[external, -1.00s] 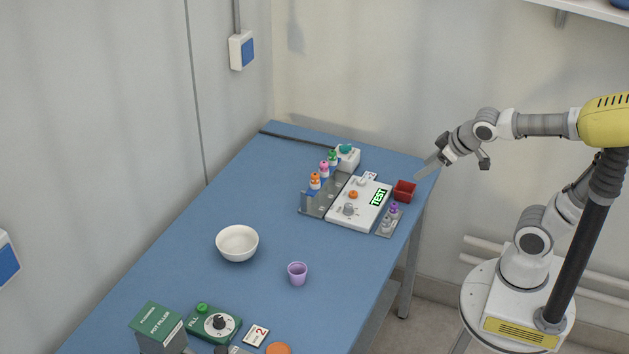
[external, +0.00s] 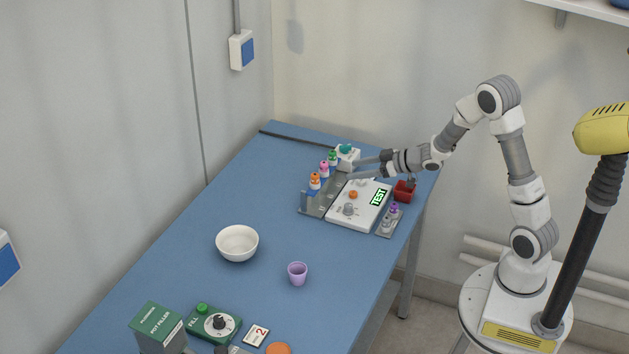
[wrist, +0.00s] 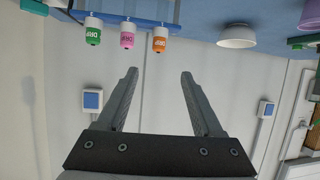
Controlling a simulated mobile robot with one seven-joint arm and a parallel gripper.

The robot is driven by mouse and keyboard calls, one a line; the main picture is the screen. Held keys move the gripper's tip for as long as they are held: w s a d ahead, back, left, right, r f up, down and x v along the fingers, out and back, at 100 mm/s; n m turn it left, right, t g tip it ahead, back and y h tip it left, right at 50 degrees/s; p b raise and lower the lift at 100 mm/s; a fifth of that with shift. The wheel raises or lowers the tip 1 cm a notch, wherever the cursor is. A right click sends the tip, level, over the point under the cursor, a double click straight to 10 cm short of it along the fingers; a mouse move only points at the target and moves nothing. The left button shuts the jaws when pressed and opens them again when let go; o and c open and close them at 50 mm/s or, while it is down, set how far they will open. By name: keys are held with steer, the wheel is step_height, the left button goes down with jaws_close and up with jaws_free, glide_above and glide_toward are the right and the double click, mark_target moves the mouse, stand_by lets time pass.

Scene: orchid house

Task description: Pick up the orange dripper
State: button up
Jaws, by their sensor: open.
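The orange dripper (external: 315,182) stands upright at the near end of a row in a grey rack (external: 322,205). It also shows in the wrist view (wrist: 159,40), upside down with its label visible, at the right of a row of three. The pink dripper (external: 324,169) is beside it, and the green dripper (external: 333,158) is farther back. My gripper (external: 353,168) is open and empty, above the table just right of the rack. In the wrist view its fingers (wrist: 158,72) point towards the drippers, apart from them.
A white test box (external: 342,216) with knobs lies right of the rack. A white device with a teal top (external: 347,149) stands behind, and a red bin (external: 404,197) is at the right edge. A white bowl (external: 237,260) and purple cup (external: 297,283) stand nearer, with clear blue table between.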

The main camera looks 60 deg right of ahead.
mark_target(317, 178)
steer(key=x, duration=1.1)
steer(key=shift+w+a+f, duration=0.2)
steer(key=shift+a+f, duration=0.05)
steer(key=shift+f, duration=0.25)
steer(key=x, duration=0.6)
steer(key=shift+d, duration=0.3)
steer(key=shift+w+r, duration=0.1)
steer(key=shift+r, duration=0.05)
jaws_close()
